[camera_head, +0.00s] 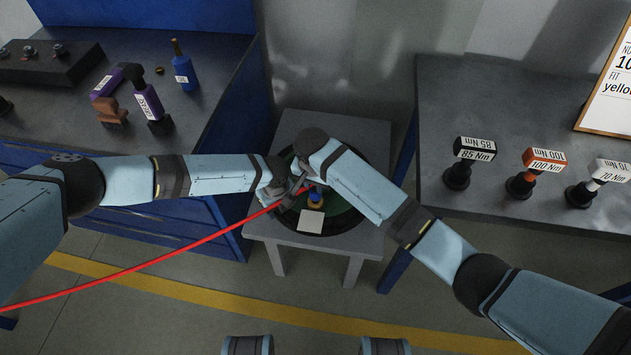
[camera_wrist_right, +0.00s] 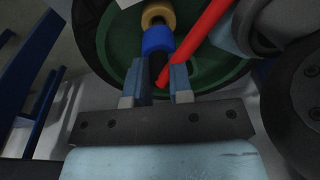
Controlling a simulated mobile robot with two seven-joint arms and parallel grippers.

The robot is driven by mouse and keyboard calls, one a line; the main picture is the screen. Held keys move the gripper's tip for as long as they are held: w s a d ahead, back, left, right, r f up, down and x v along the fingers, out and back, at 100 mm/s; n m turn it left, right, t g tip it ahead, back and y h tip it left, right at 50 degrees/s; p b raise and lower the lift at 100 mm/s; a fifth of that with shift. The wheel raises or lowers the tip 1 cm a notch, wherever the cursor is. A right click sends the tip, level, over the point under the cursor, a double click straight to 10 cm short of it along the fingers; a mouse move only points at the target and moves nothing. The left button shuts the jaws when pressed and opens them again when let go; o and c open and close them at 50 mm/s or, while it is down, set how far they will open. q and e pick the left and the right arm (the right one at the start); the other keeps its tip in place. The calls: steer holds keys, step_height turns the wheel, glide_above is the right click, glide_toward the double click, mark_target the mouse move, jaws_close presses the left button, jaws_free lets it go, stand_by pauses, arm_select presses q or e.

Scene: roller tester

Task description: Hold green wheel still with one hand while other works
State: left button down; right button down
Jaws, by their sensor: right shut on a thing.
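The green wheel (camera_head: 347,217) lies flat with its dark tyre on a grey stool; it also shows in the right wrist view (camera_wrist_right: 205,70). A white square (camera_head: 311,221) is on it. My right gripper (camera_wrist_right: 164,82) is shut on a dark shaft-like piece (camera_wrist_right: 157,66) with a blue collar (camera_wrist_right: 158,39) and a brass-coloured end, over the wheel. A red hose (camera_head: 150,266) runs from the lower left to this spot and passes by the right fingers. My left gripper (camera_head: 284,193) is at the wheel's left side; its fingers are too hidden to judge whether they touch it.
The grey stool (camera_head: 268,231) stands between two benches. The left bench (camera_head: 215,100) holds purple tools (camera_head: 148,106) and a blue bottle (camera_head: 185,73). The right bench (camera_head: 500,105) holds labelled torque tools in black (camera_head: 475,149), orange (camera_head: 543,160) and white (camera_head: 611,170). Both arms are close together.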

steer(key=shift+r, duration=0.15)
steer(key=shift+r, duration=1.5)
steer(key=c, duration=1.8)
jaws_free()
jaws_close()
steer(key=shift+r, duration=0.1)
step_height(320, 180, up, 9)
arm_select(q)
steer(key=shift+c, duration=1.4)
jaws_free()
